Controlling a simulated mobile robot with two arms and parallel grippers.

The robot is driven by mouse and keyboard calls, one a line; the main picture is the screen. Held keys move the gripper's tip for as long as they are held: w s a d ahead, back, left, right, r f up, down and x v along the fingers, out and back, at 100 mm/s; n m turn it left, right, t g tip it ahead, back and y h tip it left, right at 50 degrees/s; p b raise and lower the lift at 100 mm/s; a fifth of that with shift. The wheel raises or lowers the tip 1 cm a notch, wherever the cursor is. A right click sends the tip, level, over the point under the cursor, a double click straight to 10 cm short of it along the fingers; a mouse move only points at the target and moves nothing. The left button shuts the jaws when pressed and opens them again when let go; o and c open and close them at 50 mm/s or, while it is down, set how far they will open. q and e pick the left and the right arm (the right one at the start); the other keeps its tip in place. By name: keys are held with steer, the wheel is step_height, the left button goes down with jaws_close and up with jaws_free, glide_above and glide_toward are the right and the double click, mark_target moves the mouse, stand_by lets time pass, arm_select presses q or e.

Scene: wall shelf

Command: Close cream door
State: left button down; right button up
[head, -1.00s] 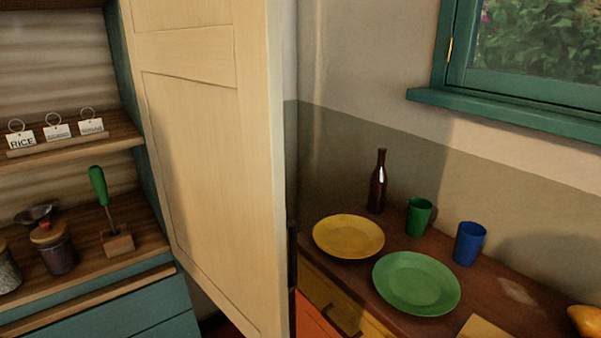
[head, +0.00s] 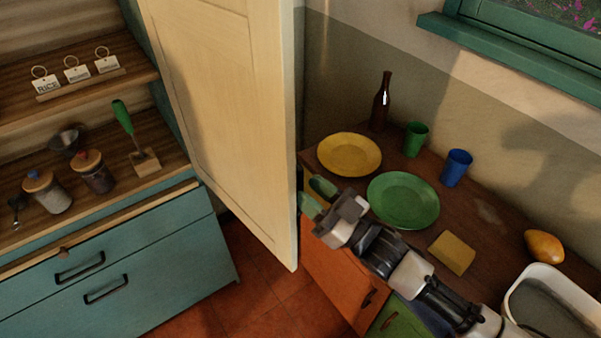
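The cream door (head: 225,110) is a tall panelled door standing open from the teal shelf unit, and its free edge faces right. My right gripper (head: 314,196) reaches in from the lower right, near the door's free edge on its right side. Its two fingertips show apart with nothing seen between them. I cannot tell whether it touches the door. My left gripper is not in view.
The dark counter (head: 490,215) on the right holds a yellow plate (head: 349,154), a green plate (head: 403,200), a bottle (head: 380,105) and two cups. The shelf (head: 175,165) on the left holds jars and a green-handled tool. Red floor (head: 255,265) shows below the door.

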mark_target(301, 183)
steer(key=shift+p+x, duration=0.35)
steer(key=shift+x, duration=1.2)
steer(key=shift+c, duration=0.4)
jaws_close()
